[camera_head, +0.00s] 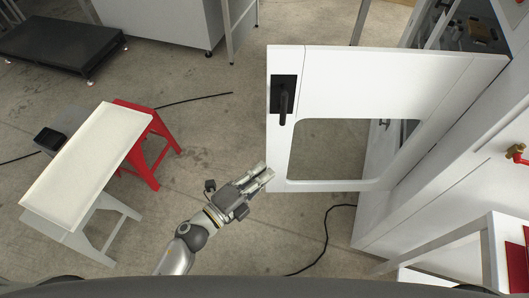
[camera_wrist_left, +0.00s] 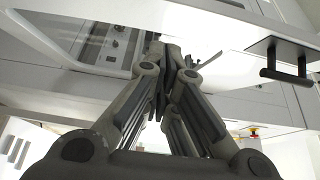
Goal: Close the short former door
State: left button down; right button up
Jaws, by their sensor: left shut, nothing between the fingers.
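The former door (camera_head: 390,80) is a white panel with a window opening, standing swung out from the white machine on the right in the head view. Its black handle (camera_head: 284,100) is near its free left edge; the handle also shows at the upper right of the left wrist view (camera_wrist_left: 284,60). My left gripper (camera_head: 268,176) is shut and empty, at the lower left corner of the door in the head view. I cannot tell whether the fingertips touch the door. In the left wrist view the shut fingers (camera_wrist_left: 172,60) point up toward the white panel. My right gripper is not in view.
The white machine body (camera_head: 450,150) is on the right, with a red valve (camera_head: 517,153) on it. A white-topped table (camera_head: 85,165) and a red stool (camera_head: 148,135) stand at the left. A black cable (camera_head: 325,240) lies on the open floor.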

aim_at(279, 145)
pick_arm(q)
jog(key=shift+w+d+p, duration=0.25)
jog(key=shift+w, duration=1)
jog(key=shift+w+d+p, duration=0.2)
jog(key=shift+w+p, duration=0.05)
jog(key=shift+w, duration=0.95)
